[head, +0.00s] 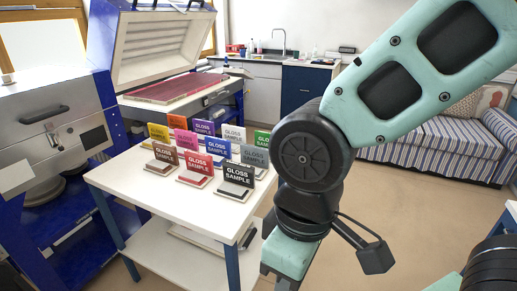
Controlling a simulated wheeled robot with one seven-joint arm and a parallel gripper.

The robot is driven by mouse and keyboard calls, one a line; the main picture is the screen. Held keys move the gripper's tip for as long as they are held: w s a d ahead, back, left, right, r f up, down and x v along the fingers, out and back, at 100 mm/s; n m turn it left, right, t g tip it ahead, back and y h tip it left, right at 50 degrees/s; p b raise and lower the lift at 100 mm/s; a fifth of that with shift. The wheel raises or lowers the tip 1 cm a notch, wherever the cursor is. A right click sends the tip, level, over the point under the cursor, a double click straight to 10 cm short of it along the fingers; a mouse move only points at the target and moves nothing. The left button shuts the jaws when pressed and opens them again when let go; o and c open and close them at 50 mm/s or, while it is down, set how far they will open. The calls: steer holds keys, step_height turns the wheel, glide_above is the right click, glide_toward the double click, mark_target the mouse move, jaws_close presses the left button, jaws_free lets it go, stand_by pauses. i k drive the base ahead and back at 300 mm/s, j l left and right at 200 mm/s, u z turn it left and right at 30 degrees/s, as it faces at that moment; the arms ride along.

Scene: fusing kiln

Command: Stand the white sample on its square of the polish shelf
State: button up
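Several coloured upright cards marked "GLOSS SAMPLE" stand on small pale bases on a white table (125,185). A whitish one, seemingly the white sample (234,132), stands in the back row between a purple sample (204,127) and a green sample (262,139). Its lower part is partly hidden by the samples in front. A grey sample (254,156) stands nearer the camera, partly behind my arm. My arm reaches down in front of the table's right side. Its end runs off the bottom edge, so my gripper's fingers are not seen. I cannot identify a polish shelf or its square.
A kiln with a raised lid (160,45) and a red bed (175,88) stands behind the table. A grey cabinet (50,125) is at left. A sink counter (265,65) and a striped sofa (435,140) are at the back. Floor (400,215) is clear at right.

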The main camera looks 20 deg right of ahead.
mark_target(237, 135)
steer(key=i+l+z, duration=0.75)
steer(key=i+z, duration=0.15)
steer(key=i+l+z, duration=0.2)
steer(key=i, duration=0.4)
steer(key=i+z, duration=0.2)
steer(key=i, duration=0.45)
steer(key=i+u, duration=0.35)
steer(key=i, duration=0.55)
steer(key=i+l+u, duration=0.15)
steer(key=i+u, duration=0.2)
steer(key=i, duration=0.6)
steer(key=i+u, duration=0.45)
steer(key=i+l+u, duration=0.2)
steer(key=i+u, duration=0.2)
steer(key=i, duration=0.1)
